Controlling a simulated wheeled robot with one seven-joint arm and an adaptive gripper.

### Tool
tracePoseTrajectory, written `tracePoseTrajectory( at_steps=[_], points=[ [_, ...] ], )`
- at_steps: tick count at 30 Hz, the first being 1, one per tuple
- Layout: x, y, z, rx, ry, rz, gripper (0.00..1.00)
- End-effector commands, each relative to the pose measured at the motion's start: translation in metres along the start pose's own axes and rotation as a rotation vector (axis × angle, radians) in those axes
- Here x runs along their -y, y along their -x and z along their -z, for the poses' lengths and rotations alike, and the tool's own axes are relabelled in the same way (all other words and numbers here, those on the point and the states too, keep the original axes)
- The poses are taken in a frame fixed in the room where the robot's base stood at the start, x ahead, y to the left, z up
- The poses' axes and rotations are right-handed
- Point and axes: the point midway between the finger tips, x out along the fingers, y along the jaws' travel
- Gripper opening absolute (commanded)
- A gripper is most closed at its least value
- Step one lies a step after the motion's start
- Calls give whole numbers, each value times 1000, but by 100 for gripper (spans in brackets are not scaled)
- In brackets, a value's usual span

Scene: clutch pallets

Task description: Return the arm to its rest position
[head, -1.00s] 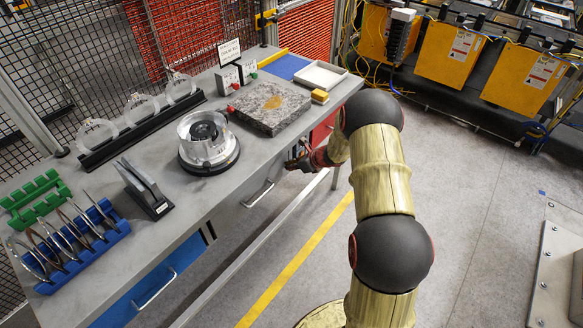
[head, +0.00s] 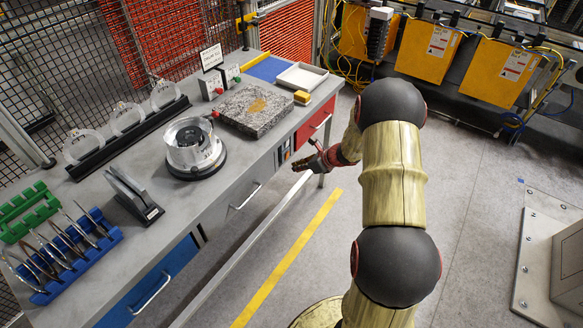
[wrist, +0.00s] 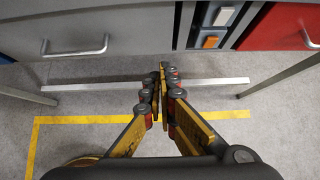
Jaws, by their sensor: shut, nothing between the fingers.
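My gripper (head: 304,163) is shut and empty in the head view, just off the front edge of the workbench and below its top. In the wrist view my gripper (wrist: 163,92) has its fingers together with nothing between them. It points toward the bench front, below the drawers. My arm reaches up from the bottom of the head view and bends down behind its upper joint, so part of the wrist is hidden.
The workbench (head: 160,232) holds a clear round housing (head: 195,148), a stone plate (head: 256,108), a blue rack (head: 68,255) of rings, a green rack (head: 30,208) and a white tray (head: 302,76). A red drawer (head: 315,125) is near my gripper.

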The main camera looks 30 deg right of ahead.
Motion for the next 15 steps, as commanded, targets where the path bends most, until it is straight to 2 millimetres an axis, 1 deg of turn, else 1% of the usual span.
tracePoseTrajectory(
  at_steps=[3, 8, 12, 14, 15],
  points=[
    [0, 6, 0, 0, -1, 1, 0],
    [0, 7, 0, 0, 1, 0, 0],
    [-2, 6, 0, 3, 61, -6, 0],
    [-11, 6, 5, -9, 149, -36, 0],
    [-24, 6, 15, -24, 211, -73, 0]
  ],
)
